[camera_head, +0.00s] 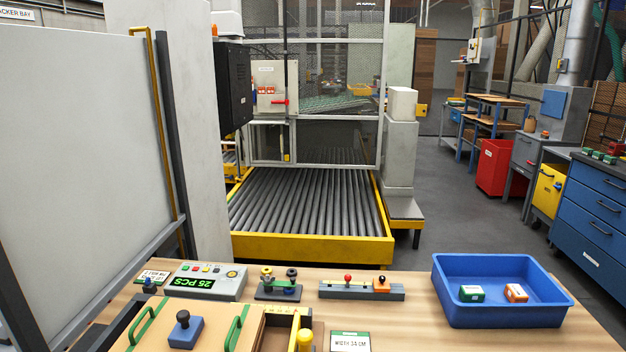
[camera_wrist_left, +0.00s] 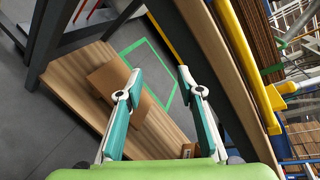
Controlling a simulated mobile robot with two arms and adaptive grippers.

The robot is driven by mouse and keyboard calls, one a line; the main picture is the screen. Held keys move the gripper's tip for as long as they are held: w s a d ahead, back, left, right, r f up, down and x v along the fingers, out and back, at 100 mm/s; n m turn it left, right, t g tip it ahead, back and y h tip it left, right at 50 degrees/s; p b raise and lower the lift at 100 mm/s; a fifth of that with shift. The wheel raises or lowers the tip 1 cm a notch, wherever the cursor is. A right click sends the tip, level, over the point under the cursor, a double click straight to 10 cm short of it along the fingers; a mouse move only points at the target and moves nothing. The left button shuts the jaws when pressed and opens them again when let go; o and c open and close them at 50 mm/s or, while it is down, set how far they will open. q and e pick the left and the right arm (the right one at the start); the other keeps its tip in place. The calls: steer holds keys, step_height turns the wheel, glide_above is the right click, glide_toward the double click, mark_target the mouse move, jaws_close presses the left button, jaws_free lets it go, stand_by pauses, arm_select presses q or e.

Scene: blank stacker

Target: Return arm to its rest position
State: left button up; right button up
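My left gripper (camera_wrist_left: 158,78) shows in the left wrist view with its two white and teal fingers spread wide apart. Nothing is between the fingers. Beyond them lie a wooden board or tabletop (camera_wrist_left: 75,88) with a brown flat piece on it, and a grey floor with a green outline. I cannot tell whether the fingers touch anything, but they appear apart from it. Neither arm shows in the head view, and my right gripper is in neither view.
In the head view, a wooden bench (camera_head: 412,328) holds a counter box (camera_head: 207,281) reading 25 PCS, a blue tray (camera_head: 503,318) with a green and an orange block, and a lever block (camera_head: 361,292). A yellow-framed roller conveyor (camera_head: 308,203) lies behind. A pale panel (camera_head: 80,160) stands left.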

arm_select(q)
steer(key=s+d+f+n+g, duration=0.2)
steer(key=s+f+n, duration=0.15)
steer(key=f, duration=0.65)
steer(key=s+d+f+n+g, duration=0.25)
steer(key=f+n, duration=0.25)
steer(key=f, duration=0.4)
steer(key=s+d+f+n+g, duration=0.2)
steer(key=s+f+n, duration=0.15)
steer(key=f, duration=0.65)
steer(key=s+d+f+n+g+h, duration=0.1)
steer(key=s+d+f+n+g, duration=0.1)
steer(key=s+f+n+g, duration=0.5)
steer(key=s+f+n, duration=0.2)
steer(key=s+f, duration=0.4)
steer(key=s, duration=0.4)
steer(key=shift+f+n, duration=0.3)
steer(key=shift+f, duration=0.05)
steer(key=shift+s, duration=0.1)
